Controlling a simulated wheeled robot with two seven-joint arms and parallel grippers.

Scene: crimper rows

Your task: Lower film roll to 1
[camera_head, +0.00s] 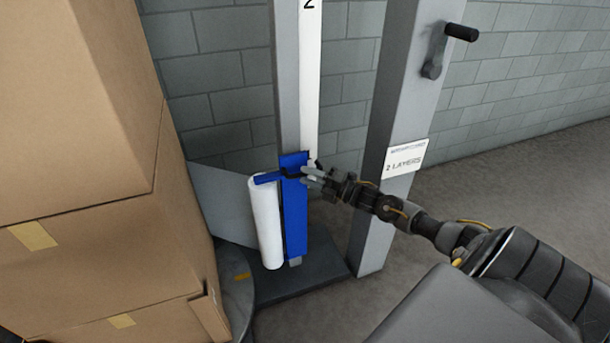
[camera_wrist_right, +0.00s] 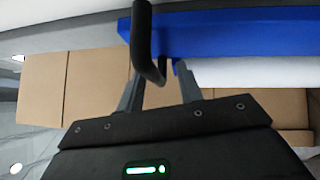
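The white film roll (camera_head: 266,225) hangs upright on a blue carriage (camera_head: 296,215), low on the grey mast. The carriage also shows in the right wrist view (camera_wrist_right: 240,32), with the roll (camera_wrist_right: 255,73) beside it. A white strip (camera_head: 309,90) on the mast bears a "2" near the top; no "1" is visible. My right gripper (camera_head: 308,173) is at the upper part of the carriage. In the wrist view its fingers stand apart, close around a black bent handle (camera_wrist_right: 142,40), with a gap on the right finger's side. My left gripper is out of view.
Stacked cardboard boxes (camera_head: 85,200) fill the left, on a round grey turntable (camera_head: 237,290). A grey post (camera_head: 395,110) with a crank (camera_head: 440,50) and a "2 LAYERS" sign (camera_head: 405,158) stands right of the mast. Bare floor lies to the right.

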